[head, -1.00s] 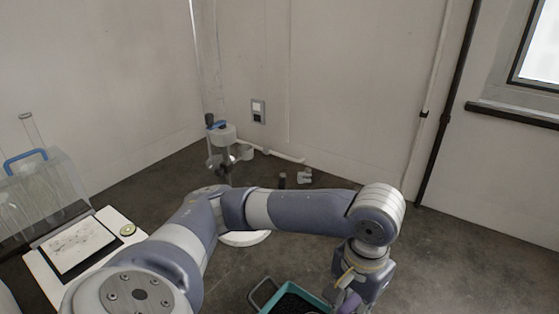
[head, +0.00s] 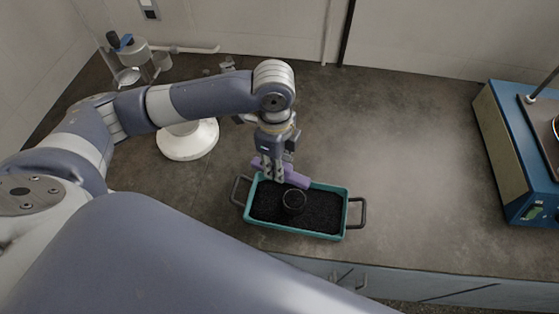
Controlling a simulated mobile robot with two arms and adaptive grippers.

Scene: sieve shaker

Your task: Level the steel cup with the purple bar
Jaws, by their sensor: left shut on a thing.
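The purple bar (head: 293,177) is held in my left gripper (head: 273,172), which is shut on it above the far rim of a teal tray (head: 339,233). The tray holds black granules. The cup (head: 294,202) stands in the granules near the tray's middle; it looks dark and round, and its fill is too small to tell. The bar is behind the cup and apart from it in the picture. My right gripper is not in view; a large arm link of mine crosses the lower left.
A blue machine (head: 522,165) stands at the right of the grey bench (head: 400,130). A white round base (head: 188,140) and a stand with a grey fixture (head: 135,55) are at the back left. The bench between tray and machine is clear.

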